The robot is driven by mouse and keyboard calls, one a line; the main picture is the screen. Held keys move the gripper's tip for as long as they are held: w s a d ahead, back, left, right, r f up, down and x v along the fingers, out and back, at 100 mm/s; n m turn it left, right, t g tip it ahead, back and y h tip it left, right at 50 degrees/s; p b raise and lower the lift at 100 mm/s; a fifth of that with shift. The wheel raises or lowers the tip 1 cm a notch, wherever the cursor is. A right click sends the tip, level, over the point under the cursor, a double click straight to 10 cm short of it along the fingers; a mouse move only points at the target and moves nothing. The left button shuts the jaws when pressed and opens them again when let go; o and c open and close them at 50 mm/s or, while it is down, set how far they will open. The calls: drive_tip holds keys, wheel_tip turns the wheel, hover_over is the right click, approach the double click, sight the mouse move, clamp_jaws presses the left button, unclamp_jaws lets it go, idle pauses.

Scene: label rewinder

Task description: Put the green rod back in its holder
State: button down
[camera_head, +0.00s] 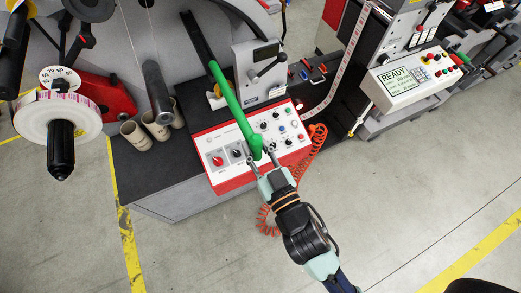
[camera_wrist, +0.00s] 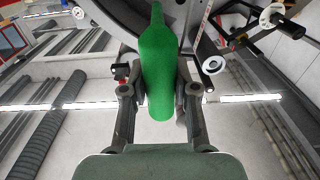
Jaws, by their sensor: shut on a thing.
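The green rod (camera_head: 229,97) slants across the head view, its lower end between the fingers of my gripper (camera_head: 262,162). My gripper is shut on that end and holds the rod above the red-and-white control panel. In the wrist view the rod (camera_wrist: 160,70) runs away from between the two fingers (camera_wrist: 160,92). A dark bar (camera_head: 197,40) lies in line with the rod's far end in the head view. I cannot tell whether the rod touches it, or whether it is the holder.
The control panel (camera_head: 218,176) with knobs lies beneath the rod. A grey device with a lever (camera_head: 245,62) stands just right of the rod. Beige cups (camera_head: 135,136) and a label roll (camera_head: 57,116) are at left. A coiled orange hose (camera_head: 317,143) hangs right of my gripper.

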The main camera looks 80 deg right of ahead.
drive_tip(key=p, duration=0.3)
approach(228, 94)
drive_tip(key=shift+w+d+f, duration=0.4)
drive_tip(key=shift+w+d, duration=0.2)
drive_tip(key=shift+d, duration=0.25)
drive_tip(key=shift+f+x, duration=0.1)
drive_tip(key=shift+x, duration=2.05)
drive_tip(key=shift+f+x, duration=0.15)
drive_tip(key=shift+x, duration=2)
drive_tip(key=shift+w+d+f+b, duration=0.15)
drive_tip(key=shift+d+b, duration=0.15)
drive_tip(key=shift+b, duration=0.15)
drive_tip(key=shift+f+b, duration=0.55)
drive_tip(key=shift+f, duration=0.05)
drive_tip(key=shift+f+b, duration=0.35)
drive_tip(key=shift+f, duration=0.05)
